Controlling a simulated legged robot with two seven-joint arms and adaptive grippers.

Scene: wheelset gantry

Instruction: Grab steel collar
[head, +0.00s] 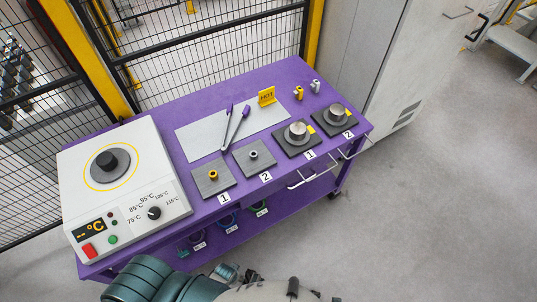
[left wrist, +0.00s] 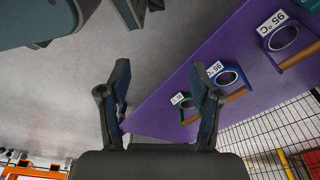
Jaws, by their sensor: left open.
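A small grey steel collar (head: 253,155) stands on the square grey plate (head: 265,166) marked 2, at the middle front of the purple cart top. A similar brass-coloured collar (head: 213,175) stands on the plate marked 1 to its left. My left gripper (left wrist: 160,85) is open and empty in the left wrist view, its fingers spread below the cart's edge. The collar does not show in that view. In the head view my teal arm shows at the bottom, in front of the cart and apart from the collar. My right gripper is not in view.
A heater (head: 109,161) with a dark knob fills the cart's left end. Tongs (head: 235,125) lie on a pale sheet. Two dark plates with metal cylinders (head: 297,131) stand right. Rings with temperature tags (left wrist: 283,37) hang below. Handles (head: 310,179) jut from the front right.

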